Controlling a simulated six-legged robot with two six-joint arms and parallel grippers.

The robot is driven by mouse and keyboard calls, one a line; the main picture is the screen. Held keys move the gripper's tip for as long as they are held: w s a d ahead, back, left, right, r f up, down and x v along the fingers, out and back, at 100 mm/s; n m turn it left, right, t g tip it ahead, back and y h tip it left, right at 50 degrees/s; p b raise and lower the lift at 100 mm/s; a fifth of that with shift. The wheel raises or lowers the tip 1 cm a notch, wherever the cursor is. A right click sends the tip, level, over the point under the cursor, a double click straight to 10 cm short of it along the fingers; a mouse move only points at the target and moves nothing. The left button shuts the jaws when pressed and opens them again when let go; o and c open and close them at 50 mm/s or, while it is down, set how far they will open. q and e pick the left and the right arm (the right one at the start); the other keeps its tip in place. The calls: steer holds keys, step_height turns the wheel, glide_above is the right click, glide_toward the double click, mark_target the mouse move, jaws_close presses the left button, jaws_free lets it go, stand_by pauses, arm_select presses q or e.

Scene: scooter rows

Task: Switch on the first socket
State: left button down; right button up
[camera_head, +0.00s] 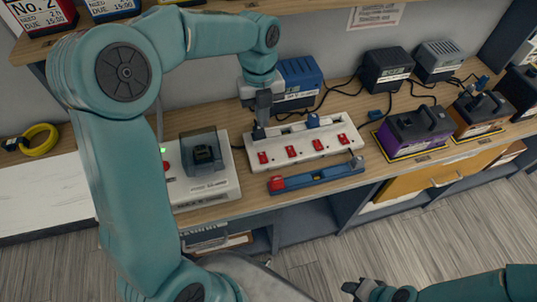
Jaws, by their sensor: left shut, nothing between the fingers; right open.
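A white power strip (303,138) lies on the wooden bench, with several red switches along its front edge. My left gripper (259,133) is shut and empty, pointing down over the strip's left end, just behind the leftmost switch. It hides the socket there, and I cannot tell whether it touches the strip. My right gripper (364,289) is open at the bottom of the view, over the floor, away from the bench.
A red and blue bar (316,178) lies in front of the strip. A white device with a dark cover (203,152) stands left. Blue (299,84) and black (386,70) chargers stand behind. A purple battery (414,131) sits right. Black cables run between them.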

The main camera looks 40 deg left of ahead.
mark_target(264, 161)
arm_select(q)
steer(key=f, duration=0.9)
steer(key=s+f, duration=0.1)
steer(key=f, duration=0.4)
steer(key=shift+d+p, duration=0.3)
